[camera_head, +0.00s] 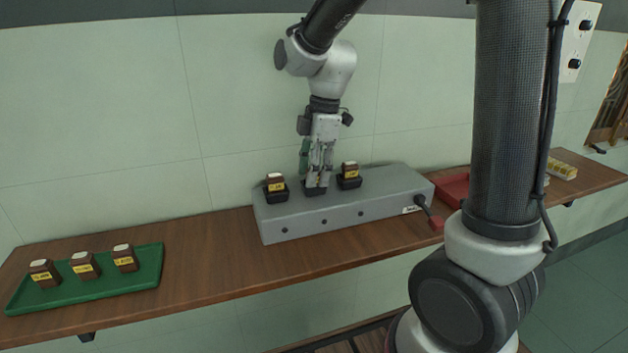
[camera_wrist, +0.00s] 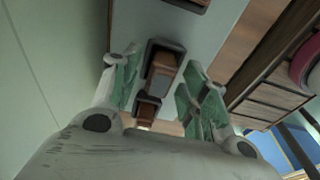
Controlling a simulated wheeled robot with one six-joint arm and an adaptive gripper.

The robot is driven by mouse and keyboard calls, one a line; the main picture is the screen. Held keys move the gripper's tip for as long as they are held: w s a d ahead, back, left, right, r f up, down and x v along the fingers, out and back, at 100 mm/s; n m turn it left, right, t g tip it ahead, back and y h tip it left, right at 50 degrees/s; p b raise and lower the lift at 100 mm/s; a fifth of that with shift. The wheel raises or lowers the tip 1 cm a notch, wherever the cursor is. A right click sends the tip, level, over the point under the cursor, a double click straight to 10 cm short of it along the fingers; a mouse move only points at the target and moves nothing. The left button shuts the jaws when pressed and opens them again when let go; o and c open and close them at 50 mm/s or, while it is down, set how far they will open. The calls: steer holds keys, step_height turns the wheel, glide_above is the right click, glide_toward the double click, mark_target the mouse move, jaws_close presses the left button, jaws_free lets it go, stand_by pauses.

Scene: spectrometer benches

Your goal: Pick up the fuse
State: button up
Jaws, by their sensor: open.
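My gripper (camera_head: 319,183) is open and points down over the middle socket of a long grey box on the wooden shelf. In the wrist view its two green-padded fingers (camera_wrist: 162,88) stand to either side of a brown fuse (camera_wrist: 162,68) in a black socket, with gaps visible at both sides. In the head view my fingers hide most of that middle socket. Brown fuses with yellow labels sit in the left socket (camera_head: 276,183) and the right socket (camera_head: 349,171). I cannot tell whether the fingers touch the middle fuse.
A green tray (camera_head: 120,287) with three brown fuses lies at the left. A red tray (camera_head: 452,190) is partly hidden behind my arm. The shelf (camera_head: 205,250) is bare between green tray and box.

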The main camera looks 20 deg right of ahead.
jaws_close()
